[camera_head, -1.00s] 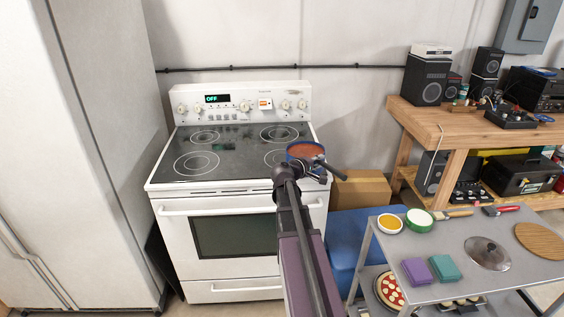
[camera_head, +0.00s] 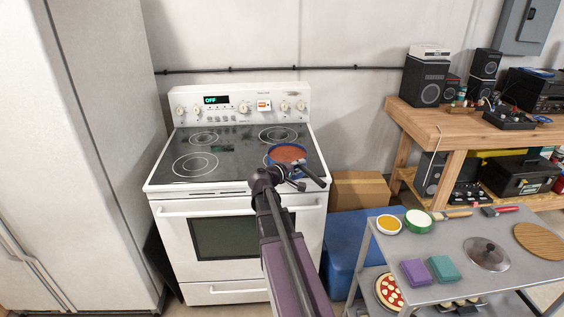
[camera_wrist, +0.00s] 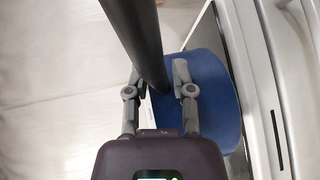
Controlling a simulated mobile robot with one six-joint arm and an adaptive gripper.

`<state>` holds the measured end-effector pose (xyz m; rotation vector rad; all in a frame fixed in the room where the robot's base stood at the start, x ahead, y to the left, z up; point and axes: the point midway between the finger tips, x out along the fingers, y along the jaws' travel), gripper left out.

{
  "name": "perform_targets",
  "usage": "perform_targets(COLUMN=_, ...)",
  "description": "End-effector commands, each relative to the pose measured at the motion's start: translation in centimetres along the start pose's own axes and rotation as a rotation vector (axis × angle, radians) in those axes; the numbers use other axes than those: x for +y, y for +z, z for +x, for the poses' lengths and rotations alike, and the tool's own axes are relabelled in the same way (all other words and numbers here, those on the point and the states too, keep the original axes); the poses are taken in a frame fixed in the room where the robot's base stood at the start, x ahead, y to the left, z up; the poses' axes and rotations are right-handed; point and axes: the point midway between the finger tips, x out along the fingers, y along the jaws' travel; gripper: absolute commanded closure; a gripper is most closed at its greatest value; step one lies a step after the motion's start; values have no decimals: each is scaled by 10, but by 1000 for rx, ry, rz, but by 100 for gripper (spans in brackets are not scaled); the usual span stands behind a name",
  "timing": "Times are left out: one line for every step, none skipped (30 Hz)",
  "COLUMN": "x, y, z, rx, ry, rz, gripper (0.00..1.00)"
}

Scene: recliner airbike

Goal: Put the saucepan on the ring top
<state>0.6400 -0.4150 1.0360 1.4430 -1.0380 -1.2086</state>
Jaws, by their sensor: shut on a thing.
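The blue saucepan (camera_head: 288,153) with reddish-brown contents and a dark handle is at the front right of the stove's black glass top (camera_head: 236,152). It covers most of the front right ring; whether it touches the glass is hard to tell. My gripper (camera_head: 293,180) is shut on the saucepan's handle. In the wrist view my gripper (camera_wrist: 160,92) has a finger on each side of the dark handle (camera_wrist: 140,40), with the blue pan wall (camera_wrist: 215,95) beyond. The front left ring (camera_head: 196,163) and both rear rings are bare.
The stove's back panel (camera_head: 240,103) reads OFF. A grey cart (camera_head: 440,290) at lower right holds a lid (camera_head: 487,254), bowls and coloured blocks. A cardboard box (camera_head: 360,190) and a blue box (camera_head: 345,235) stand right of the stove. A white cabinet (camera_head: 80,130) stands left.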

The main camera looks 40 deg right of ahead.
Motion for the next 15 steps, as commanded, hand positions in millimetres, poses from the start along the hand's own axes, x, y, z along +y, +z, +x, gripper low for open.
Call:
perform_targets(x=0, y=-2, z=-4, rx=1, ry=3, rz=3, gripper=100)
perform_targets(x=0, y=-2, z=-5, rx=0, ry=4, rz=4, gripper=100)
perform_targets(x=-1, y=-2, z=-6, rx=0, ry=5, rz=6, gripper=100)
perform_targets(x=-1, y=-3, z=-7, rx=0, ry=5, rz=7, gripper=100)
perform_targets(x=-1, y=-3, z=-7, rx=0, ry=5, rz=7, gripper=100)
perform_targets(x=-1, y=-3, z=-8, rx=0, ry=6, rz=8, gripper=100)
perform_targets(x=-1, y=-3, z=-8, rx=0, ry=6, rz=8, gripper=100)
perform_targets(x=-1, y=-3, z=-8, rx=0, ry=6, rz=8, gripper=100)
perform_targets(x=-1, y=-3, z=-8, rx=0, ry=6, rz=8, gripper=100)
perform_targets(x=-1, y=-3, z=-8, rx=0, ry=6, rz=8, gripper=100)
perform_targets(x=-1, y=-3, z=-8, rx=0, ry=6, rz=8, gripper=100)
perform_targets(x=-1, y=-3, z=-8, rx=0, ry=6, rz=8, gripper=100)
perform_targets(x=-1, y=-3, z=-8, rx=0, ry=6, rz=8, gripper=100)
perform_targets(x=-1, y=-3, z=-8, rx=0, ry=6, rz=8, gripper=100)
perform_targets(x=-1, y=-4, z=-7, rx=0, ry=6, rz=8, gripper=100)
